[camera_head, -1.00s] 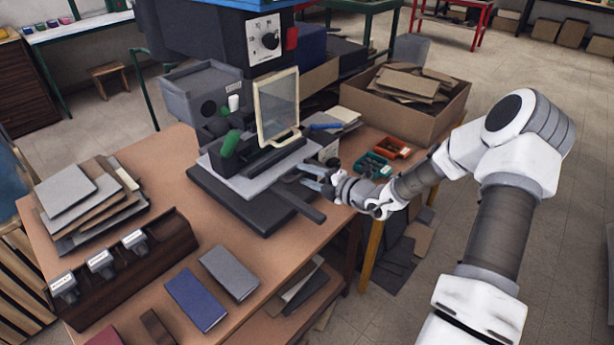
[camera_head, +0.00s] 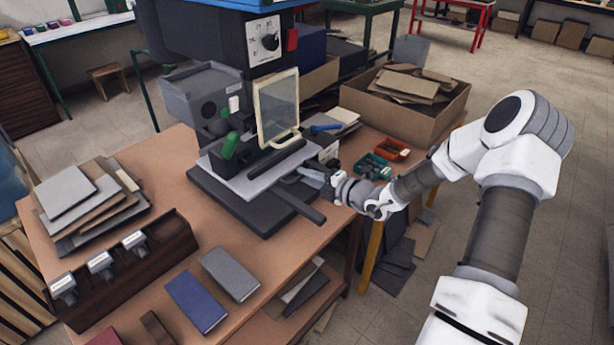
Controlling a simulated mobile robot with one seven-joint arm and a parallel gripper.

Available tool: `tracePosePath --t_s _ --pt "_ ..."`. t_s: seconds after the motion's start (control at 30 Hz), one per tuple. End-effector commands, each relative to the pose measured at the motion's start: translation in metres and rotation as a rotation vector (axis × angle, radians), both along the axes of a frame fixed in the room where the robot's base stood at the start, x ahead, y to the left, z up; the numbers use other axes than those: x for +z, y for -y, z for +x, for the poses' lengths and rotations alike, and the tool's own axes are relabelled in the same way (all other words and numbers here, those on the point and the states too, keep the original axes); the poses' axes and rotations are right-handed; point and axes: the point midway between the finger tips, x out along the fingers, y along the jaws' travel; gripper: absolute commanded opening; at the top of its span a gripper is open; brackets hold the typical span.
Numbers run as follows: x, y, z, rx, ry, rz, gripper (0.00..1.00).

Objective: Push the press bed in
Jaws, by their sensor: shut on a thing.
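The press (camera_head: 215,35) is a dark machine with a blue top and a white dial, standing on the wooden table. Its press bed (camera_head: 238,186) is a light grey plate above a dark slab (camera_head: 250,215), below the press head and still jutting toward the front. A clear framed guard (camera_head: 277,108) and a green-knobbed lever (camera_head: 230,145) stand over the bed. My gripper (camera_head: 308,176) comes in from the right and is shut at the bed's right front edge. The fingers hide the exact part they hold.
A dark bar (camera_head: 301,205) sticks out at the front right of the slab. Red (camera_head: 391,149) and green (camera_head: 372,166) small bins and a cardboard box (camera_head: 410,105) lie to the right. A blue book (camera_head: 195,302) and a grey book (camera_head: 231,274) lie in front.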

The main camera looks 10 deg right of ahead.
Motion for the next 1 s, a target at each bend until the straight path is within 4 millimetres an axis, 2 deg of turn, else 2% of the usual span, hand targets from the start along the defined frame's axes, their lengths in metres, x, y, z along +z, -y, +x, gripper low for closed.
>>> tracePosePath --t_s 0.9,1.0 --pt "0.0002 -0.0001 0.0003 0.0 0.0 0.0 0.0" --pt "0.001 -0.0053 0.0077 0.001 0.002 -0.001 0.0"
